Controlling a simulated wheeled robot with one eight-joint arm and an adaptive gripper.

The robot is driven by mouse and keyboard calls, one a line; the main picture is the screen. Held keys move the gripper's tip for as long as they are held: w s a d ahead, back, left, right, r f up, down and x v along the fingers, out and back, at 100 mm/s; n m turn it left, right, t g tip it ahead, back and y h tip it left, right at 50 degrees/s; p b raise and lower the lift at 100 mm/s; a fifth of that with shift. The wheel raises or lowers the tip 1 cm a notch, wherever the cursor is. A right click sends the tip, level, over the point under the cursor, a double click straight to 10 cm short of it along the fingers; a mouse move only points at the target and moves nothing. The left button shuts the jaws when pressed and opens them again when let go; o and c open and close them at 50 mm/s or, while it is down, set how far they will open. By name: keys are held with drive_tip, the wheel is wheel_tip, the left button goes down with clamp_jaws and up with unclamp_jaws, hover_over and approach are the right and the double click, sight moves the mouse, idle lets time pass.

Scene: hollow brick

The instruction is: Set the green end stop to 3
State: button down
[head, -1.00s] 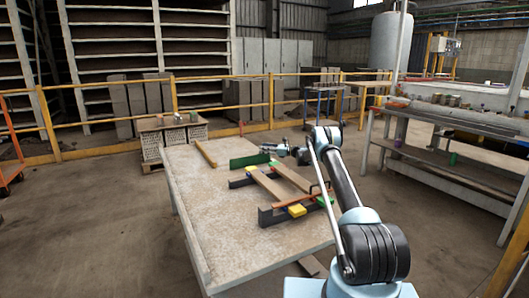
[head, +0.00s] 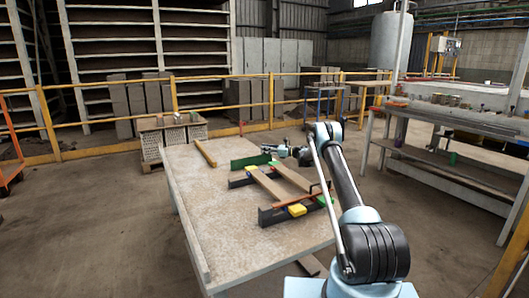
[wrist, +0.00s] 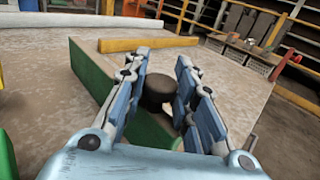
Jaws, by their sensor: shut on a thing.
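The green end stop (head: 250,161) is an upright green plate at the far end of the black rails on the table. In the wrist view it is a long green board (wrist: 92,75) with a dark round knob (wrist: 158,92) at its middle. My gripper (wrist: 167,80) has its blue fingers on either side of this knob and is shut on it. In the head view my gripper (head: 270,149) is at the right end of the plate. The scale and its number marks cannot be read in either view.
Two wooden slats (head: 266,186) lie across black rails (head: 270,217) with yellow blocks (head: 297,209) and an orange bar (head: 291,200). A yellow bar (head: 205,153) lies at the table's far left. The left part of the table (head: 215,215) is clear.

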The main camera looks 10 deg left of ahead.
drive_tip(key=shift+s+d, duration=0.3)
drive_tip(key=shift+d, duration=0.2)
drive_tip(key=c, duration=1.3)
unclamp_jaws()
drive_tip(key=d, duration=0.4)
drive_tip(key=s+d, duration=0.1)
drive_tip(key=d, duration=0.2)
drive_tip(key=s+d, duration=0.1)
drive_tip(key=d, duration=0.3)
drive_tip(key=shift+s+d, duration=0.15)
drive_tip(key=shift+d, duration=0.2)
